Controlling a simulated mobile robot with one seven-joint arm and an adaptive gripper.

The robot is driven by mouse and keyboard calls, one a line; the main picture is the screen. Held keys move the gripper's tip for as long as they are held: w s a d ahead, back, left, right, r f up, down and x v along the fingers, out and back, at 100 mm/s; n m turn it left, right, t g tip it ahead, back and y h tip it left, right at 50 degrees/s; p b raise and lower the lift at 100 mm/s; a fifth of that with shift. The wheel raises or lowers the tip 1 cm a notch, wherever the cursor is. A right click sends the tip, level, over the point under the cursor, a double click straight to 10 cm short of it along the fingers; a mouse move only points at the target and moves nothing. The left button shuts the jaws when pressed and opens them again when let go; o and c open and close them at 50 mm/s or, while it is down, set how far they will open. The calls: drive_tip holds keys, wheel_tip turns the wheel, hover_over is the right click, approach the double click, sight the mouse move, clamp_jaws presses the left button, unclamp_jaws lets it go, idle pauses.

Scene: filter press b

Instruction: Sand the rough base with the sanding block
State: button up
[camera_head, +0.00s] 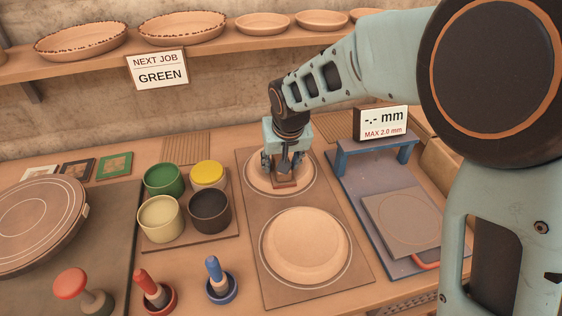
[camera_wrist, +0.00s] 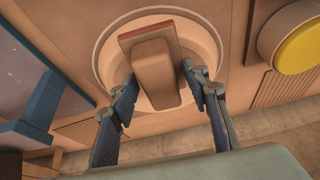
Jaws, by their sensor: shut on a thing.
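My gripper (camera_head: 284,170) is shut on the sanding block (camera_head: 284,184), a tan block with a reddish edge. In the wrist view, its fingers (camera_wrist: 162,88) are on either side of the block (camera_wrist: 155,70). The block is over the base of the back upturned pottery piece (camera_head: 258,184), which also shows round and pale in the wrist view (camera_wrist: 112,55). I cannot tell whether block and base touch. A second upturned piece (camera_head: 305,242) sits in front on the same board (camera_head: 355,288), clear of the gripper. Roughness is not discernible on either base.
Glaze pots, including a yellow one (camera_head: 208,172), stand left of the board. Stamps (camera_head: 220,280) stand front left. A wheel (camera_head: 40,220) is far left. A shelf (camera_head: 215,51) holds dishes.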

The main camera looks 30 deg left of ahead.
drive_tip(key=shift+r+p, duration=1.95)
drive_tip(key=shift+r, duration=1.05)
drive_tip(key=shift+r+p, duration=0.85)
drive_tip(key=shift+r, duration=0.65)
